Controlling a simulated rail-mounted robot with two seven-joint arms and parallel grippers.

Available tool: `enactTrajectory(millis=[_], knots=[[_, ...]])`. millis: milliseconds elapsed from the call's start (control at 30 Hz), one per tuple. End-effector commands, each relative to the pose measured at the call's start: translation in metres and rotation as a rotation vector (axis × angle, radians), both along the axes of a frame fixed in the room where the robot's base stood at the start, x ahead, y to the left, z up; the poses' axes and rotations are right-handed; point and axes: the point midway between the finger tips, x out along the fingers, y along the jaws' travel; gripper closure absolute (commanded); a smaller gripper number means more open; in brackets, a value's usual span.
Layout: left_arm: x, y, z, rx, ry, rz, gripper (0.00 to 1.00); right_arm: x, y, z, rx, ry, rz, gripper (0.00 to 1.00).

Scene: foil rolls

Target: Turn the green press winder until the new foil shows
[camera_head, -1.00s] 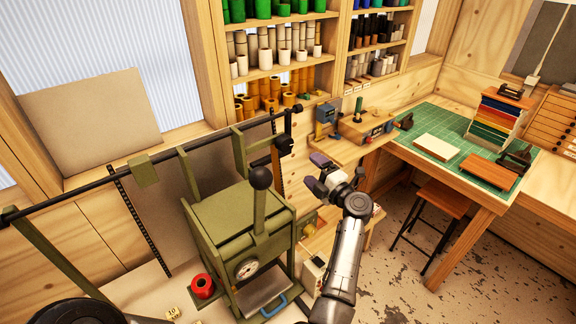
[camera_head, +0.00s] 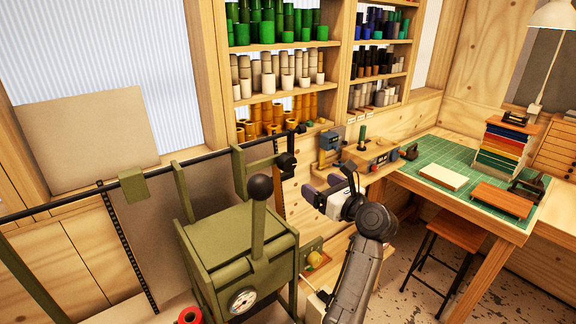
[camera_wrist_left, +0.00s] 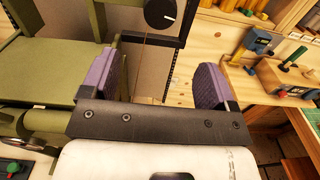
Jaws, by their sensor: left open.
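The green press (camera_head: 235,245) stands at the lower left in the head view, with its ball-topped lever upright. A black knob, which looks like the winder (camera_head: 286,161), sits at the right end of the bar on the green bracket. In the left wrist view the black winder knob (camera_wrist_left: 163,14) with a white mark is at the top, beyond the fingertips. My left gripper (camera_head: 322,192) is right of the press and below the knob, apart from it. Its purple pads are wide apart with nothing between them in the left wrist view (camera_wrist_left: 157,85). My right gripper is not in view.
Shelves with coloured rolls (camera_head: 275,80) stand at the back. A bench with a green mat (camera_head: 430,150) and a stool (camera_head: 445,237) are at the right. A red roll (camera_head: 189,316) is at the lower left. A blue device (camera_head: 329,140) stands behind my gripper.

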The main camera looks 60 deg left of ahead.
Motion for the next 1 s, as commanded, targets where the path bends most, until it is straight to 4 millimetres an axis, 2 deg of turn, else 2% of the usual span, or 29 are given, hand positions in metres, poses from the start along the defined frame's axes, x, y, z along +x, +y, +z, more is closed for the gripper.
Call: enactTrajectory(millis=[167, 267, 700, 1000], knots=[[-0.001, 0.012, 0.001, 0.005, -0.034, 0.002, 0.19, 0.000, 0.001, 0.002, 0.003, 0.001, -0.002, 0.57], [-0.003, 0.026, 0.002, 0.006, -0.034, 0.003, 0.19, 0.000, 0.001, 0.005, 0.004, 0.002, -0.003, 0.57], [-0.010, 0.105, 0.001, 0.008, -0.030, 0.002, 0.19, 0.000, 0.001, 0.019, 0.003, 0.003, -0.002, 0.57], [-0.013, 0.133, 0.000, 0.005, -0.031, 0.001, 0.19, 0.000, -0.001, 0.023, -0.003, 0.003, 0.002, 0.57]])
